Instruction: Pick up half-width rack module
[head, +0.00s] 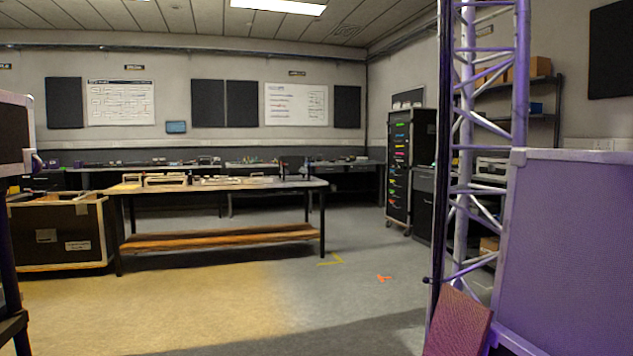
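I cannot make out a half-width rack module for certain in the head view. A tall black rack cabinet (399,185) on casters stands at the back right, with rows of coloured items on its front; they are too small to tell apart. A long workbench (225,187) in the middle distance carries several low trays and small items, also too small to name. My gripper is not in view.
A silver truss tower (465,130) with a dark cable stands close on the right, beside a large purple-lit case (567,250). A reddish-brown panel (459,323) leans at its foot. A flight case (62,232) is at left. The middle floor is clear.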

